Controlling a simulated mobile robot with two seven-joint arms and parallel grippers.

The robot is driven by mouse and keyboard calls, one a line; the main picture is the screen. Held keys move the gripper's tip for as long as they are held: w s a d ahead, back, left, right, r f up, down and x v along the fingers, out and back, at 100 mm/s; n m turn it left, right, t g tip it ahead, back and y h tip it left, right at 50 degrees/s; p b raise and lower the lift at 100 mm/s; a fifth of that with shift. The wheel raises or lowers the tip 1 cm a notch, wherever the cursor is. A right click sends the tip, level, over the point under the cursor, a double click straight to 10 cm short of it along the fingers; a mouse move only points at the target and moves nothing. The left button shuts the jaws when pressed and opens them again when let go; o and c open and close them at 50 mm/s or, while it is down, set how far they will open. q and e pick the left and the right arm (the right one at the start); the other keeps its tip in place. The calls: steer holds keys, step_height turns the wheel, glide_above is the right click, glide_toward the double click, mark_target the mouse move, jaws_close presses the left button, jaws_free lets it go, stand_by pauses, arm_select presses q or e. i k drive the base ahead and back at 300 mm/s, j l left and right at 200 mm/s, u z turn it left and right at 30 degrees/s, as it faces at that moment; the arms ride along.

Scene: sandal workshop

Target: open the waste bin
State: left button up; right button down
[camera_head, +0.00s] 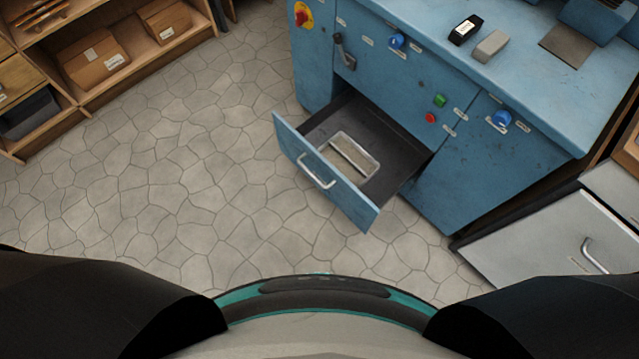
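A blue drawer (345,198) stands pulled out from the lower front of a blue machine (470,185); it looks like the waste bin, though no readable label confirms this. Its front carries a silver bar handle (316,172). The dark inside is visible from above, and a shallow pale-rimmed tray or frame (352,155) lies in it. Nothing touches the drawer or its handle. Neither of my grippers is in view; only dark upper parts of my arms show at the bottom left and bottom right.
The machine's front has blue knobs (397,41), a green button (439,100) and a red button (430,118). A grey cabinet (540,245) with a silver handle stands at the right. Wooden shelves (130,80) with boxes stand upper left. The stone floor (170,190) between is clear.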

mark_target(578, 234)
steer(key=z, duration=2.5)
